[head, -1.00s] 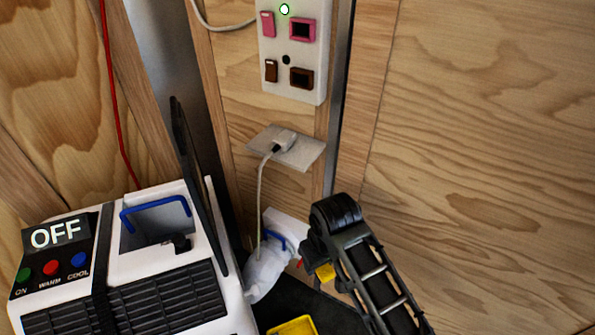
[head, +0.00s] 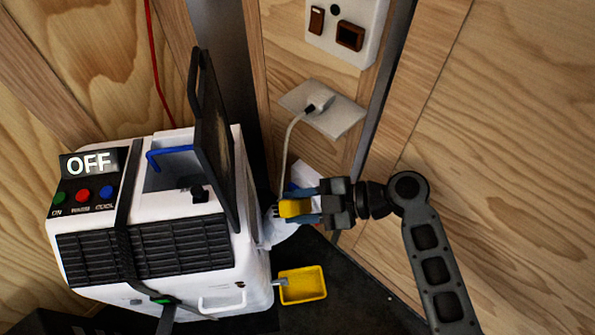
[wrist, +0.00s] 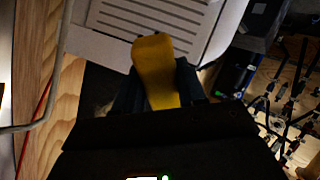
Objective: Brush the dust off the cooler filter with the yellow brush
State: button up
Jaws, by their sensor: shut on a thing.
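The white cooler (head: 185,275) stands at the left with its sign reading OFF. A black-framed panel (head: 209,140), which looks like the filter, stands upright out of its top; its brownish face is seen nearly edge-on, so I cannot judge the dust. My gripper (head: 300,207) is shut on the yellow brush (head: 292,209), to the right of the cooler and apart from the filter. The brush's dark bristles point left toward the cooler. In the wrist view the yellow brush (wrist: 155,65) sticks out between the dark fingers (wrist: 190,85).
A yellow tray (head: 302,285) sits low at the cooler's right side. A white bag-like thing (head: 278,232) is partly hidden behind the brush. Wooden walls close off the back and right.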

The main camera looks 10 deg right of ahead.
aim_at(227, 188)
jog(key=r+n+g+y, duration=0.1)
jog(key=r, duration=0.1)
jog(key=r+n+g+y, duration=0.1)
jog(key=a+r+n+g+y, duration=0.1)
jog(key=r, duration=0.1)
jog(key=shift+r+g+y+p, duration=0.3)
jog(key=shift+y+p, duration=0.05)
jog(key=shift+y, duration=0.05)
jog(key=r+y, duration=0.1)
jog(key=r, duration=0.1)
jog(key=r+n, duration=0.1)
jog(key=r, duration=0.1)
jog(key=r+g+y, duration=0.1)
jog(key=shift+s+d+r+n+y+p, duration=0.2)
jog(key=shift+s+r+n+y+p, duration=0.1)
jog(key=shift+s+r+p, duration=0.1)
jog(key=shift+w+a+p, duration=0.2)
jog(key=shift+a+p, duration=1.3)
jog(key=shift+a, duration=1.45)
jog(key=shift+a+b, duration=0.55)
jog(key=shift+a, duration=0.35)
